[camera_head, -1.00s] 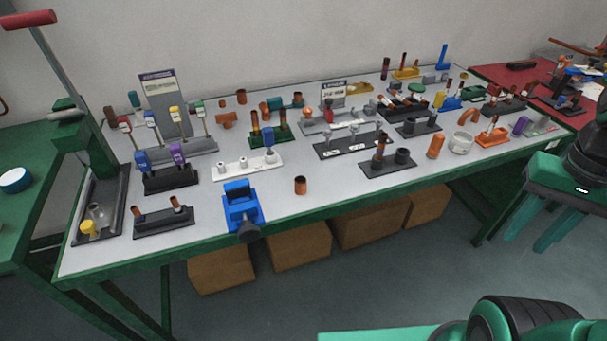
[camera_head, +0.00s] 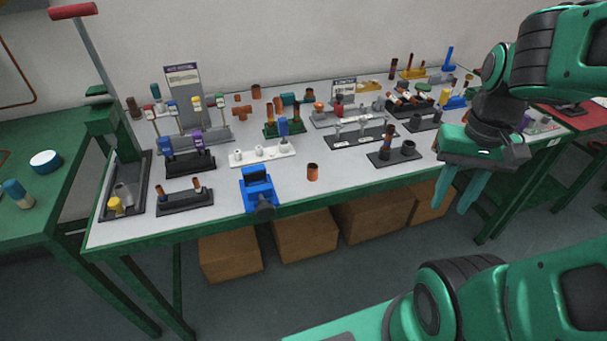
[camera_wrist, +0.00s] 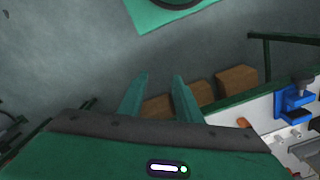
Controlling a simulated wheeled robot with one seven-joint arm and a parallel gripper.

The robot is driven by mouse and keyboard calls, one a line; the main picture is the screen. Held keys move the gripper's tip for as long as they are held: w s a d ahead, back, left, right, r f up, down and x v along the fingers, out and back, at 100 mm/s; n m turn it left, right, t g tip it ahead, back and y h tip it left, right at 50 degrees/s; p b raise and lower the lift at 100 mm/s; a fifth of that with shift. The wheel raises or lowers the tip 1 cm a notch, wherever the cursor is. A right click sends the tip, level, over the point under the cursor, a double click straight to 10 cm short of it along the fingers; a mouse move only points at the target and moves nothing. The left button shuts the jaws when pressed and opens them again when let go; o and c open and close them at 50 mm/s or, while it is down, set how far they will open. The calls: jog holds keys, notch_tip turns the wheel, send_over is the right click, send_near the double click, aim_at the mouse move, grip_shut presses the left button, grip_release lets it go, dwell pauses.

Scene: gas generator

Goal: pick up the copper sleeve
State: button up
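A copper sleeve (camera_head: 312,172) stands upright near the front edge of the workbench, to the right of a blue vise. It also shows small in the wrist view (camera_wrist: 243,122), right of my fingers. My gripper (camera_head: 456,205) is in front of the bench at the right, apart from the sleeve, with its fingers pointing down. In the wrist view the two fingers (camera_wrist: 160,80) are spread, with nothing between them. More small copper pieces, such as one at the back (camera_head: 256,91), stand on the bench.
The blue vise (camera_head: 258,190) overhangs the bench's front edge. A black stand with posts (camera_head: 380,157) is right of the sleeve. The bench top (camera_head: 340,178) around the sleeve is clear. Cardboard boxes (camera_head: 305,235) sit below.

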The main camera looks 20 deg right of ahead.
jog(key=shift+o, duration=0.6)
jog(key=shift+o, duration=1.4)
jog(key=shift+s+r, duration=0.2)
jog(key=shift+s, duration=0.15)
jog(key=m+t+y, duration=0.2)
jog(key=m+y, duration=0.2)
jog(key=m, duration=1.3)
send_near(313, 167)
jog(key=shift+m+t, duration=0.3)
jog(key=shift+s+a+x, duration=0.15)
jog(key=shift+s+x, duration=0.1)
jog(key=shift+x, duration=1.25)
jog(key=shift+s+a+x, duration=0.15)
jog(key=shift+s+x, duration=0.05)
jog(key=shift+x, duration=1.3)
jog(key=shift+s+a+x, duration=0.15)
jog(key=shift+s+x, duration=0.1)
jog(key=shift+x, duration=1.25)
